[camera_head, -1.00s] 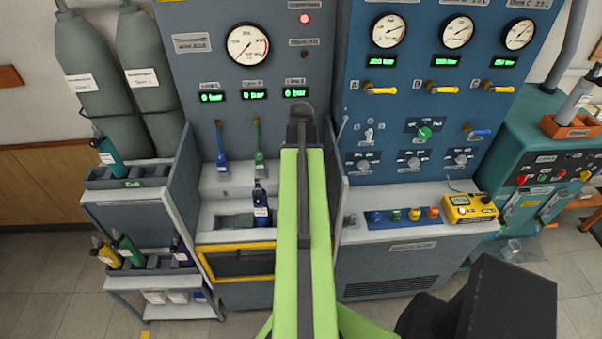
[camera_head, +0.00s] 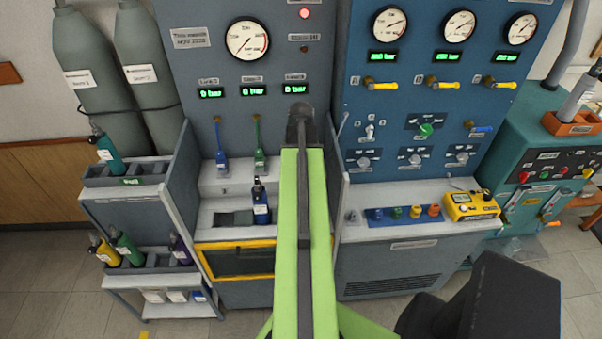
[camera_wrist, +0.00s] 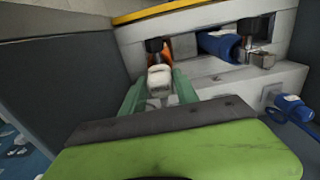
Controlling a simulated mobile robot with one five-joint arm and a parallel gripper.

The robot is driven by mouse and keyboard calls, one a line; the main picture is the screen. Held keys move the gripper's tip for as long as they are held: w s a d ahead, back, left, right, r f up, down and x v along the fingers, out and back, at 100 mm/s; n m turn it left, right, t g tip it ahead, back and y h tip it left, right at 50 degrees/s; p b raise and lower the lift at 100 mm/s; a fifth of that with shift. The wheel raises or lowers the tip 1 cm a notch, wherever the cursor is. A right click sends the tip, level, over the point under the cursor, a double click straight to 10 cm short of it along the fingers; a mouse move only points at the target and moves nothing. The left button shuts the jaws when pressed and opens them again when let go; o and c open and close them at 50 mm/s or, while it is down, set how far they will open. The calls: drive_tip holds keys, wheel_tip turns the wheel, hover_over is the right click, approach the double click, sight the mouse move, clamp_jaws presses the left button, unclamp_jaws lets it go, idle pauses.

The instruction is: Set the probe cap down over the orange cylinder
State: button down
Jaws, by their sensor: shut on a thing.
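In the wrist view my gripper (camera_wrist: 158,88) has green fingers shut on a pale grey-white piece, which I take to be the probe cap (camera_wrist: 160,77). An orange body, likely the orange cylinder (camera_wrist: 184,47), shows just beyond it, with a black valve top (camera_wrist: 155,45) in front of the orange. The held piece appears very close to that valve. I cannot tell whether they touch or how well they line up. In the head view my own arm hides the gripper, the cap and the orange cylinder.
A blue cylinder with a black valve (camera_wrist: 220,45) stands beside the orange one; it also shows in the head view (camera_head: 262,210). A blue hanging probe (camera_wrist: 292,108) is at the right. A grey side panel (camera_head: 338,180) rises close to my arm.

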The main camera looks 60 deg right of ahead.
drive_tip(key=shift+f+b, duration=0.8)
drive_tip(key=shift+f, duration=0.05)
drive_tip(key=c, duration=0.8)
unclamp_jaws()
drive_tip(key=shift+c, duration=0.2)
drive_tip(key=shift+r, duration=0.15)
wheel_tip(320, 180, up, 17)
drive_tip(key=p, duration=1.7)
drive_tip(key=shift+r, duration=0.1)
